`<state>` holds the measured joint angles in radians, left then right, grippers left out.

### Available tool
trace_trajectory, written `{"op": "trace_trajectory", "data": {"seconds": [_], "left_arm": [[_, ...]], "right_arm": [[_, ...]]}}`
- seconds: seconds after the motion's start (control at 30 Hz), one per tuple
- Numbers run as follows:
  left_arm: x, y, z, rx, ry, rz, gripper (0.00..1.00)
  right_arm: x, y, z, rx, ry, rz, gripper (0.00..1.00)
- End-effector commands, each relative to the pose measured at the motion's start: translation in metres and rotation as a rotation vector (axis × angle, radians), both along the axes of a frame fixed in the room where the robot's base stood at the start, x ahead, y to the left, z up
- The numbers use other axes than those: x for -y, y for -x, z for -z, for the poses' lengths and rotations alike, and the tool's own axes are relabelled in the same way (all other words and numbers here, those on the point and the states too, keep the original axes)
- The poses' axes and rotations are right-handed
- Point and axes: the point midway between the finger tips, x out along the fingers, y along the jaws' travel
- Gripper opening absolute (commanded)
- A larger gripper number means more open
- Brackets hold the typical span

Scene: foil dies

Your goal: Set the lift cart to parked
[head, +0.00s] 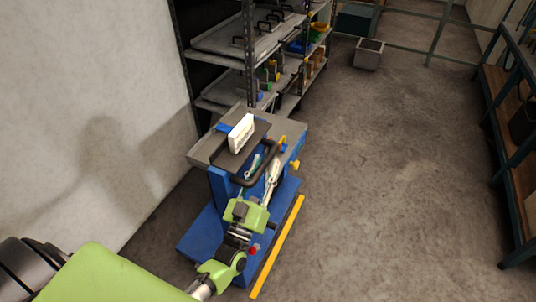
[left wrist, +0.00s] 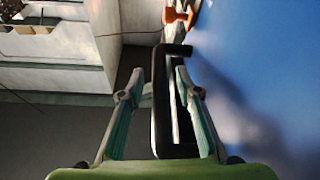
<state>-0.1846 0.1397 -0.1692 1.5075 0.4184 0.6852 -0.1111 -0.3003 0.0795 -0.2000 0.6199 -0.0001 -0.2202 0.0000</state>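The lift cart has a blue base (head: 197,243) and a grey top (head: 210,147), and stands beside the left wall. Its black handle (head: 277,150) rises at the near end of the top. My left gripper (head: 273,172) is at this handle, pointing away from me. In the left wrist view, the fingers of the left gripper (left wrist: 160,98) are spread, with the black handle (left wrist: 159,110) between them; I cannot tell whether they touch it. A blue surface (left wrist: 255,70) fills the right of that view. My right gripper is not in view.
A white block (head: 241,133) stands on the cart's top. A yellow strip (head: 277,246) lies on the floor along the cart's right side. A shelf rack (head: 250,50) stands beyond it, and a bench (head: 505,110) at the far right.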

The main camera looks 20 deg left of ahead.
Motion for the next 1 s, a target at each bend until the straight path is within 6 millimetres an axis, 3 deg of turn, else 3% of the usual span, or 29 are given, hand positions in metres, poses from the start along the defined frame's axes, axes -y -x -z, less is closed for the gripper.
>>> {"op": "trace_trajectory", "data": {"seconds": [0.2, 0.53, 0.57, 0.67, 0.7, 1.0], "left_arm": [[-0.001, -0.021, -0.009, 0.0, 0.001, 0.0, 0.32], [-0.001, -0.025, -0.009, -0.001, 0.0, 0.0, 0.32], [-0.001, -0.025, -0.009, -0.001, 0.0, 0.0, 0.29], [-0.001, -0.025, -0.009, -0.001, 0.0, 0.0, 0.03], [-0.001, -0.025, -0.009, -0.001, 0.0, 0.0, 0.0], [-0.007, -0.025, -0.009, 0.0, -0.002, -0.001, 0.0]], "right_arm": [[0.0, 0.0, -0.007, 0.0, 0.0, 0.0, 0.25], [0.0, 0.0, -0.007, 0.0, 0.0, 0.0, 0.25], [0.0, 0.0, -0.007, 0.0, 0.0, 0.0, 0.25], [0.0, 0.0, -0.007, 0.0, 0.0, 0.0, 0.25], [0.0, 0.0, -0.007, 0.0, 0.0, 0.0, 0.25], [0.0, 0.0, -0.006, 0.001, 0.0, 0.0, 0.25]]}}
